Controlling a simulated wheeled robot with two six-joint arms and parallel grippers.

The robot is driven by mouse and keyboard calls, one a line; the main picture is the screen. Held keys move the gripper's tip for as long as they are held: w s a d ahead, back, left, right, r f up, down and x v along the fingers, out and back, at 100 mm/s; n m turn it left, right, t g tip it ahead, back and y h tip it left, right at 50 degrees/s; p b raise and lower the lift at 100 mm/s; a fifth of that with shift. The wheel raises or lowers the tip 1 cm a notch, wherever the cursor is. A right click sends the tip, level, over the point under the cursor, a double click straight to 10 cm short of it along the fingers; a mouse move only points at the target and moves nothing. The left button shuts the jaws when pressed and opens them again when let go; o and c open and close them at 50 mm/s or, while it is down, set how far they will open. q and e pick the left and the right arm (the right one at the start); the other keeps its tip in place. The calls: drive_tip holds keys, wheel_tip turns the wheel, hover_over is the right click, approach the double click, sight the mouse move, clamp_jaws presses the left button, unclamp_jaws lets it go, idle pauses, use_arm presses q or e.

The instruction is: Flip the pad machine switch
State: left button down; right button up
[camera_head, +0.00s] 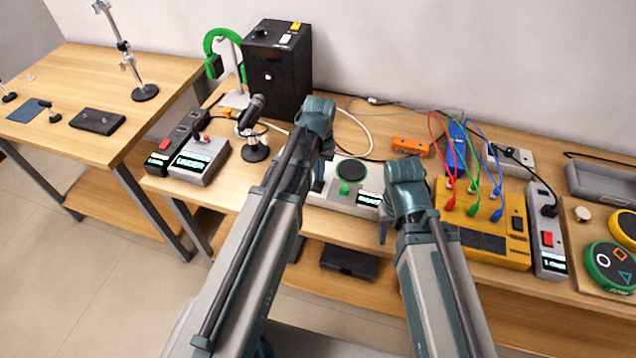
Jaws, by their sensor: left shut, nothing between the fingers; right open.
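A white machine (325,195) with a round black pad (351,170), a green part (344,189) and a small lit display (369,199) sits mid-table. My two arms partly cover it. No label names the pad machine, and I cannot make out a switch on this one. My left gripper (318,185) is shut and empty, pointing down at the white machine's left end; I cannot tell whether it touches. My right gripper (384,232) is open, mostly hidden by its wrist, near the white machine's right end at the table's front edge.
A yellow box (484,250) with coloured cables and a red-switched strip (548,240) stand right, beside round pads (610,265). A grey box (200,160) with a lever, a microphone (252,125) and a black box (277,70) stand left. An orange block (410,146) lies behind.

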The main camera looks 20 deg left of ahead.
use_arm(q)
wheel_tip(320, 180, up, 7)
drive_tip(key=p, duration=0.6)
drive_tip(key=shift+f, duration=0.2)
drive_tip(key=shift+s+d, duration=0.1)
drive_tip(key=s+d+m+y, duration=0.1)
drive_tip(key=s+d+m, duration=0.2)
drive_tip(key=s+d, duration=0.7)
drive_tip(key=s, duration=0.4)
drive_tip(key=shift+d, duration=0.15)
